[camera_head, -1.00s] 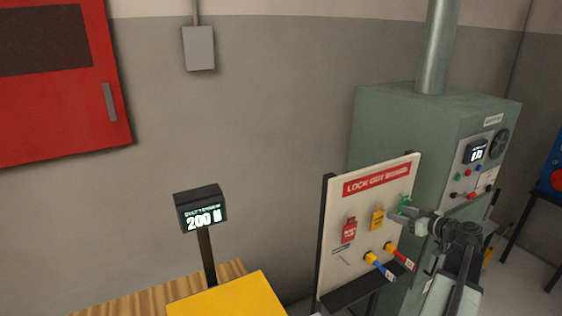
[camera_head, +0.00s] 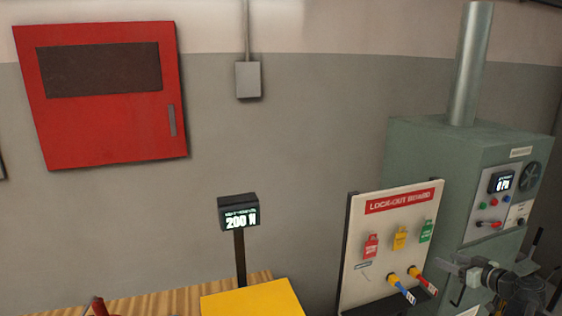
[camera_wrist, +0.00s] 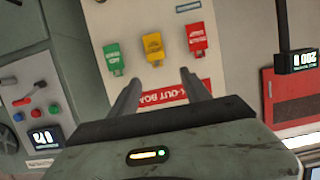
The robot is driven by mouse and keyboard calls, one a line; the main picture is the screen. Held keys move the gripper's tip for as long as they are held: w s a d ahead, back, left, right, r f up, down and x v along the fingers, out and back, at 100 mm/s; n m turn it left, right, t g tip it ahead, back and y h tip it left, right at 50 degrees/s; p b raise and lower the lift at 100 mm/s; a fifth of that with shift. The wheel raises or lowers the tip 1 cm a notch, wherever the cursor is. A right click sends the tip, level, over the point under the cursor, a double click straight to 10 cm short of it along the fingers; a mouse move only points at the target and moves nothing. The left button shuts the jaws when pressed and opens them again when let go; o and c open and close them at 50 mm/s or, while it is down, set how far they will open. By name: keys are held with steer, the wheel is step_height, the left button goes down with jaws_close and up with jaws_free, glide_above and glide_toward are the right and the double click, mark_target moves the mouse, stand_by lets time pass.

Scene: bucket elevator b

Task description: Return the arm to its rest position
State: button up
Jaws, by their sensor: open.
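My gripper (camera_head: 452,268) is at the lower right in the head view, beside the lower right edge of the lock-out board (camera_head: 362,225). Its two fingers (camera_wrist: 160,88) show apart in the wrist view with nothing between them, pointing toward the board, which appears upside down there. My arm runs off toward the bottom right corner, and part of it is cut off by the frame. A red tag (camera_head: 371,246), a yellow tag (camera_head: 400,238) and a green tag (camera_head: 426,231) hang on the board.
A green-grey cabinet (camera_head: 430,155) with a control panel (camera_head: 500,200) stands behind my arm. A yellow-topped unit (camera_head: 250,300) and a display reading 200 (camera_head: 239,215) stand left of the board. A red wall box (camera_head: 105,135) hangs on the wall.

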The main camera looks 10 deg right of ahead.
steer(key=w+a+f+g+y, duration=0.1)
steer(key=w+a+f+g, duration=0.15)
steer(key=a, duration=0.65)
steer(key=w+a+f+g+y, duration=0.15)
steer(key=w+a+f, duration=0.25)
steer(key=a, duration=0.5)
steer(key=w+a+f+g+y, duration=0.1)
steer(key=w+a+f+g, duration=0.2)
steer(key=a, duration=0.5)
steer(key=s+a+f+g+h, duration=0.2)
steer(key=a, duration=0.7)
steer(key=s+a+f+g+h, duration=0.1)
steer(key=s+a+f+g, duration=0.15)
steer(key=a, duration=0.65)
steer(key=s+a+f+g+h, duration=0.2)
steer(key=a+f, duration=0.1)
steer(key=a, duration=0.6)
step_height(320, 180, down, 18)
steer(key=s+m+g+b, duration=0.1)
steer(key=s+b, duration=0.1)
steer(key=b, duration=1.6)
